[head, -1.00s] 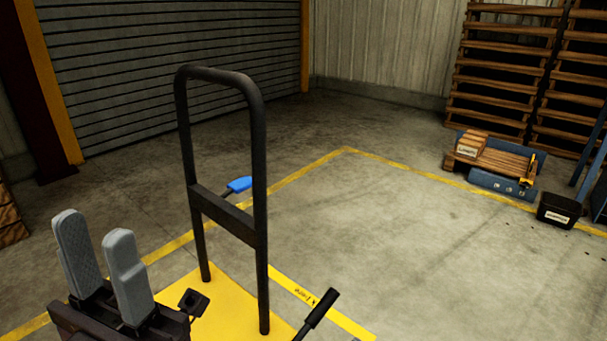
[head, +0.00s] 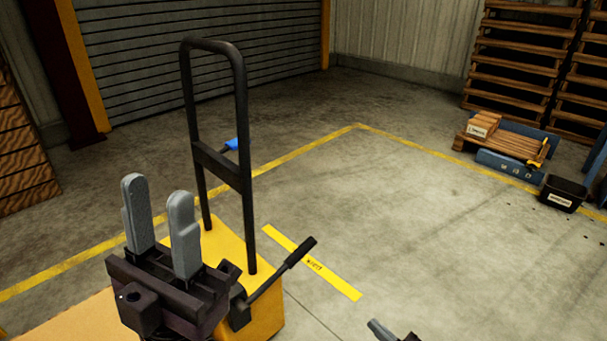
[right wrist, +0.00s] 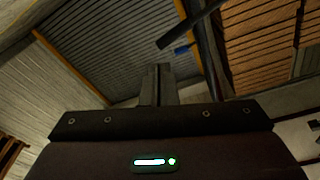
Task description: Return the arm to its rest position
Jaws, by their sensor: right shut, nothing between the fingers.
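My left gripper (head: 158,190) stands upright at the lower left of the head view. Its two grey fingers are apart with nothing between them. It is in front of a yellow wheeled unit with a black hoop handle, partly covering it. My right gripper (head: 380,330) shows only as a grey fingertip and a dark part at the bottom edge of the head view. In the right wrist view its fingers (right wrist: 157,85) are together and empty. The rest of the right arm is out of view.
The black hoop handle (head: 243,140) and a black lever (head: 285,266) rise from the yellow unit (head: 263,312). Yellow lines mark open concrete floor (head: 400,220). A black bin (head: 563,192), a low pallet (head: 505,150) and stacked pallets (head: 525,50) stand at the back right.

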